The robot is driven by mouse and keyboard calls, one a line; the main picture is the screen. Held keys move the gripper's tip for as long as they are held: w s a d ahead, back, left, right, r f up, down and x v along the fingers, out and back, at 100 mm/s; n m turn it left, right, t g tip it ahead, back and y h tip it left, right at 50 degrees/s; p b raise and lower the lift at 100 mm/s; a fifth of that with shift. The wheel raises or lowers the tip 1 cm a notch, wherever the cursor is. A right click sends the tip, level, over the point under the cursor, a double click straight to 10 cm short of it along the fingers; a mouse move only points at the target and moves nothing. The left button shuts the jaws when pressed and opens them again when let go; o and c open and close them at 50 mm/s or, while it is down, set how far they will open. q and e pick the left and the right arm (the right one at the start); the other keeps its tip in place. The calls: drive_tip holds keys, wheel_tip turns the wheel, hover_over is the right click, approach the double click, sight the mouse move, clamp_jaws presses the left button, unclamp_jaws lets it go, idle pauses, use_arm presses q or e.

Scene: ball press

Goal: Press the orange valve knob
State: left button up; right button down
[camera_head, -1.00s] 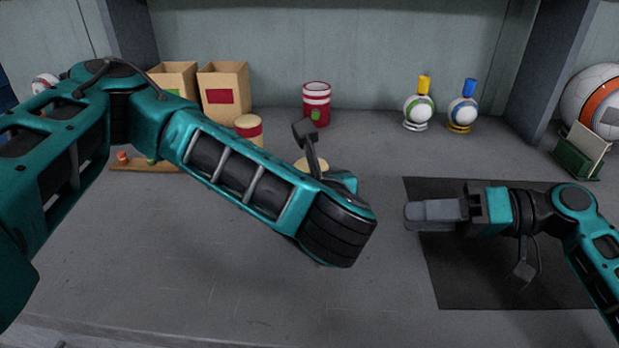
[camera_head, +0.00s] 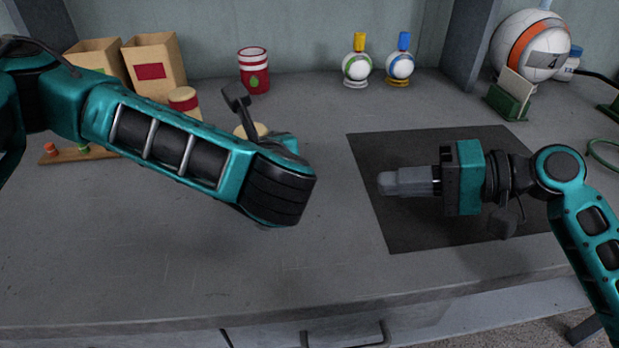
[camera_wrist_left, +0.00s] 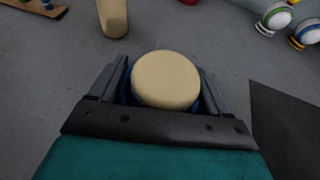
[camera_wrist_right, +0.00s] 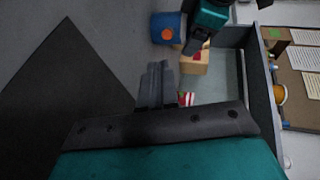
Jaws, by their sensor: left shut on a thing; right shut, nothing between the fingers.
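My left gripper (camera_wrist_left: 162,68) is shut on a round piece with a tan top (camera_wrist_left: 167,80) and blue sides. In the head view my left wrist hides most of this piece; its tan top (camera_head: 250,130) peeks out behind. My right gripper (camera_head: 408,183) is shut and empty, pointing left over the dark mat (camera_head: 410,235). In the right wrist view its closed fingers (camera_wrist_right: 156,85) show. Near the top of that view is a blue object (camera_wrist_right: 168,20) with an orange round spot (camera_wrist_right: 167,34). I cannot tell whether this spot is the valve knob, or whether this is the held piece.
Behind stand cardboard boxes (camera_head: 154,62), a red-white cup (camera_head: 254,72), a tan can (camera_head: 185,103) and two ball figures with yellow (camera_head: 359,42) and blue (camera_head: 403,41) tops. A big ball (camera_head: 528,46) sits back right. The front bench is clear.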

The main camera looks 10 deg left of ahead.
drive_tip(key=shift+s+d+r+m+t, duration=0.25)
drive_tip(key=shift+d+m+t, duration=0.2)
drive_tip(key=shift+m, duration=0.35)
drive_tip(key=x, duration=1.2)
drive_tip(key=shift+s+a+r, duration=0.1)
drive_tip(key=shift+a+r, duration=0.1)
drive_tip(key=shift+a, duration=0.8)
drive_tip(key=shift+a, duration=1.05)
use_arm(q)
drive_tip(key=shift+d, duration=0.1)
